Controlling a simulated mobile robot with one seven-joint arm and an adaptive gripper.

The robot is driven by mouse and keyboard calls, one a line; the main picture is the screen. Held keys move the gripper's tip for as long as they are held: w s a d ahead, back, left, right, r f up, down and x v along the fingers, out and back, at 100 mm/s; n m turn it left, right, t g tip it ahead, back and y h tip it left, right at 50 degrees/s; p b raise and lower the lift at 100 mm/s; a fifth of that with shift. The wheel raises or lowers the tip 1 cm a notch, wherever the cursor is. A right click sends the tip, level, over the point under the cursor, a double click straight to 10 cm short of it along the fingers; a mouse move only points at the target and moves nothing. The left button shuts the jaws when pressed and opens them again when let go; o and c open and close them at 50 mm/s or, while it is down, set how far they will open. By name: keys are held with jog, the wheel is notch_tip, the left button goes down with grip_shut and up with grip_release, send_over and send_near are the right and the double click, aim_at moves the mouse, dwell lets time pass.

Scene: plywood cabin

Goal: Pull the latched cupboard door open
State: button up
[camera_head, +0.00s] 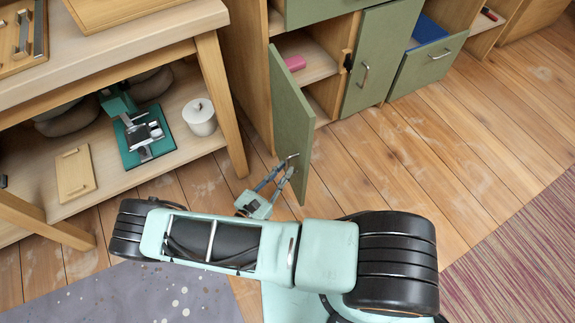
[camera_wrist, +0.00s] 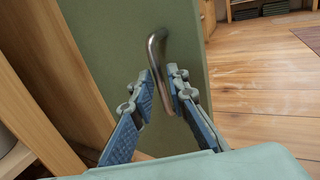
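The green cupboard door (camera_head: 291,121) stands swung out from the wooden cupboard, with its edge toward my body. Its bent metal bar handle (camera_wrist: 158,55) is on the green face in the wrist view. My gripper (camera_head: 290,168) is at the handle, low on the door. In the wrist view the two blue-padded fingertips (camera_wrist: 162,85) lie close on either side of the handle's bar and appear shut on it. The pad contact is partly hidden. The latch of this door cannot be made out.
The opened cupboard shows shelves with a pink block (camera_head: 295,63). A second green door (camera_head: 378,62) is beside it. A wooden bench (camera_head: 215,85) stands close on the left, with a white pot (camera_head: 199,118) on its lower shelf. Wood floor (camera_head: 400,150) is clear to the right.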

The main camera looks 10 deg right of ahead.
jog(key=v, duration=0.9)
jog(key=shift+s, duration=0.15)
